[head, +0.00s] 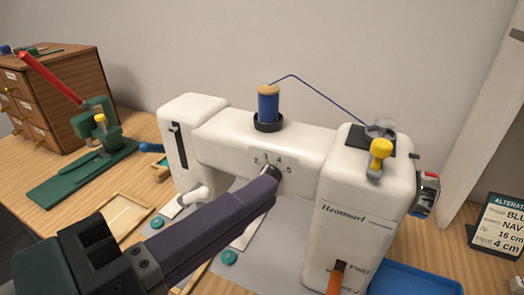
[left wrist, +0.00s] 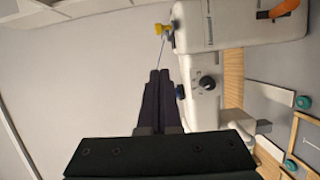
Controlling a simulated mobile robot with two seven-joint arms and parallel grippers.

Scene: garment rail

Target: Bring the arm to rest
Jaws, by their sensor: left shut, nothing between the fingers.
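My left gripper (head: 272,174) reaches in from the lower left in the head view, with its long dark purple fingers shut and empty. In that view its tips overlap the numbered dial area (head: 262,157) on the front of the white sewing machine (head: 345,222). Contact cannot be told there. In the left wrist view the fingers (left wrist: 160,76) are closed together, and the dark dial knob (left wrist: 207,82) stands apart to their right on the machine (left wrist: 208,110). My right gripper is not in view.
A blue thread spool (head: 268,107) stands on the machine, with thread running to a yellow knob (head: 380,150). An orange lever (head: 336,278) is low on the right. A green press with a red handle (head: 52,80) and wooden drawers (head: 62,95) are left; a blue tray (head: 415,281) is right.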

